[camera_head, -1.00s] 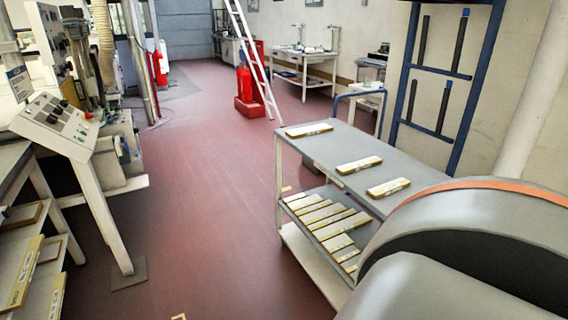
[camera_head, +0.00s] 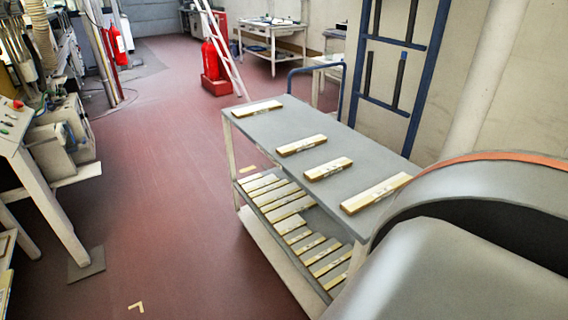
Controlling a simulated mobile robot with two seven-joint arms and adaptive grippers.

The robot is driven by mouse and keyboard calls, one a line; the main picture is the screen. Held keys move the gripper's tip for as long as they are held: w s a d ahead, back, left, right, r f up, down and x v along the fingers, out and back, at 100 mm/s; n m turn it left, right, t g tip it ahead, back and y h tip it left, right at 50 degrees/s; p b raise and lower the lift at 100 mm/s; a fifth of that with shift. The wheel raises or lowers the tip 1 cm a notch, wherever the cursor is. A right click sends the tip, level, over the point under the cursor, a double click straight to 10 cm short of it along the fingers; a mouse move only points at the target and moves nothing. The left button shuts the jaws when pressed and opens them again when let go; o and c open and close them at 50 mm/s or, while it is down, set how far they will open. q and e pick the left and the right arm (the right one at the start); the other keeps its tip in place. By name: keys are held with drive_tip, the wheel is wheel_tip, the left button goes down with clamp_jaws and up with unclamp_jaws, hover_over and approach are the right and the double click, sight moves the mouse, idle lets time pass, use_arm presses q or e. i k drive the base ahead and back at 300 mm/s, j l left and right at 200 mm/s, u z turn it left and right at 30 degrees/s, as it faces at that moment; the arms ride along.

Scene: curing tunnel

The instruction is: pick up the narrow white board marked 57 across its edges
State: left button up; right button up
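Several narrow pale boards with small dark marks lie flat on the grey top of a cart (camera_head: 262,128). One board (camera_head: 257,109) is at the far end, then come a second board (camera_head: 301,145), a third board (camera_head: 328,169) and a fourth board (camera_head: 375,193) nearest me. More boards (camera_head: 290,208) lie in a row on the cart's lower shelf. The marks are too small to read, so I cannot tell which board is 57. Neither gripper is in view; a large grey part of my own arm covers the lower right and hides the cart's near end.
A blue rack frame (camera_head: 425,75) stands against the wall behind the cart. A control desk (camera_head: 20,140) is at the left. A red extinguisher (camera_head: 211,66) and a white ladder (camera_head: 226,50) stand farther back.

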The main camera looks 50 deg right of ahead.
sight(285, 150)
drive_tip(key=k+l+z, duration=0.15)
drive_tip(key=l, duration=0.4)
drive_tip(key=k+l+z, duration=0.2)
drive_tip(key=l, duration=0.35)
drive_tip(key=l+z, duration=0.15)
drive_tip(key=l, duration=0.35)
drive_tip(key=i, duration=0.05)
